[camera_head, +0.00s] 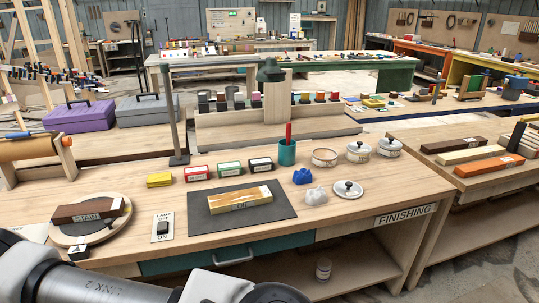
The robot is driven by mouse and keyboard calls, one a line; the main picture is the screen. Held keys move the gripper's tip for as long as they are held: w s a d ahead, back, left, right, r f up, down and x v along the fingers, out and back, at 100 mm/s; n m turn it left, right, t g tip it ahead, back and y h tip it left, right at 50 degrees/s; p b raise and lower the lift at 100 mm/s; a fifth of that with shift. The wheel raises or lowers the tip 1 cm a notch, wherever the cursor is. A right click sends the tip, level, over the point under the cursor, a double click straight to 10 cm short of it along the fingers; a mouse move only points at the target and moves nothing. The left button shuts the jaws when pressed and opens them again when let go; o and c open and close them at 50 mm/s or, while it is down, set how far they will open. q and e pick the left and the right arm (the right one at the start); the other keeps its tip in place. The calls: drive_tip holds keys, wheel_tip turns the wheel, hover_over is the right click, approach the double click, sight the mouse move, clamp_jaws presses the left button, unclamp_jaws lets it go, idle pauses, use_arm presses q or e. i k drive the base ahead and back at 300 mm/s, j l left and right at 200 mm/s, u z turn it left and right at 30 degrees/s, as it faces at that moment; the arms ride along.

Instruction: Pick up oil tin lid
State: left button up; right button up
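A round white lid (347,189) with a black knob lies flat on the workbench, right of a crumpled white cloth (315,195). Behind it stands a tin (325,158) with no knobbed lid on top. Two more white tins, one (358,152) beside it and one (389,147) further right, wear lids with black knobs. The tin labels are too small to read, so I cannot tell which is the oil tin. Parts of my arm show at the bottom left, but neither gripper is in view.
A dark mat (218,226) with a two-tone block lies left of the lid. A blue cloth (302,176) and a teal cup (287,153) holding a red-handled tool stand nearby. Bare bench lies right of the lid, up to the edge labelled FINISHING (405,215).

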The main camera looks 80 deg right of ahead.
sight(349, 190)
drive_tip(key=z, duration=3.15)
